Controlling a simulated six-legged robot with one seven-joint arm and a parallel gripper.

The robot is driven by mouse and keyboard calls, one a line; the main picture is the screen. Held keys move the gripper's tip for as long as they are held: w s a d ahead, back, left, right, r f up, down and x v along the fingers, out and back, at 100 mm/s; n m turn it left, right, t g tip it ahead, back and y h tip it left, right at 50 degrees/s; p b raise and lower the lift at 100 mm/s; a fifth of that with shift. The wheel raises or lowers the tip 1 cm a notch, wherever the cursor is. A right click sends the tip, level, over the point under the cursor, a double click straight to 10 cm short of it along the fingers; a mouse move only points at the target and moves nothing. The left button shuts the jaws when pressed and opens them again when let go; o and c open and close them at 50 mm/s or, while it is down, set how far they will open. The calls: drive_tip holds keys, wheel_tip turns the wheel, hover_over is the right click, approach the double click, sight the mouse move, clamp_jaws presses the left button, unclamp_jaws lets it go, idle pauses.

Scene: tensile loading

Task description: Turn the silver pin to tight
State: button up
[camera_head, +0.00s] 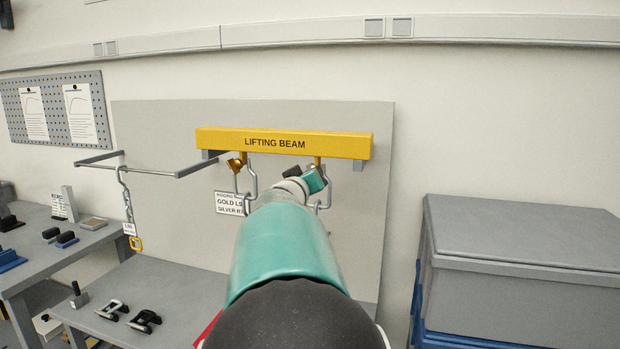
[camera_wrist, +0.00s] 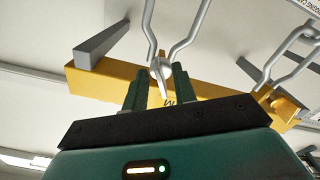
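The yellow lifting beam (camera_head: 225,139) is fixed to a grey panel, with two shackles hanging under it. The gold pin (camera_head: 236,163) is at the left shackle; its gold end also shows at the right of the wrist view (camera_wrist: 286,106). The silver pin (camera_wrist: 161,72) shows in the wrist view, at the other shackle, with a narrow flat tab pointing toward my gripper. My gripper (camera_wrist: 159,82) has its two fingers apart on either side of the tab, with gaps showing. In the head view my arm and gripper (camera_head: 305,178) hide the silver pin.
A partly hidden sign (camera_head: 229,203) mentions gold and silver. A grey bar frame (camera_head: 145,168) with a hanging chain (camera_head: 126,195) stands left. The grey table (camera_head: 180,290) below holds loose shackles (camera_head: 144,320). A large grey case (camera_head: 525,240) stands at right.

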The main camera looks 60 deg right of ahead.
drive_tip(key=s+a, duration=0.2)
drive_tip(key=a, duration=1.1)
drive_tip(key=shift+a, duration=0.25)
drive_tip(key=w+a+f+n+t+y, duration=0.15)
drive_tip(key=a+f+y, duration=0.35)
drive_tip(key=a, duration=0.5)
drive_tip(key=w+a+f+n+y, duration=0.1)
drive_tip(key=a+f+n+y, duration=0.2)
drive_tip(key=a+f, duration=0.55)
drive_tip(key=w+a+f+n+t+y, duration=0.15)
drive_tip(key=a+f+y, duration=0.35)
drive_tip(key=a, duration=0.6)
drive_tip(key=s+a+f+n+y, duration=0.1)
drive_tip(key=a+f+n+y, duration=0.1)
drive_tip(key=a, duration=0.4)
drive_tip(key=s+a+f+n+y, duration=0.1)
drive_tip(key=a+n+y, duration=0.1)
drive_tip(key=a, duration=0.5)
drive_tip(key=shift+s+a+f+y, duration=0.25)
drive_tip(key=shift+a+f+y, duration=0.05)
drive_tip(key=shift+f+y, duration=0.1)
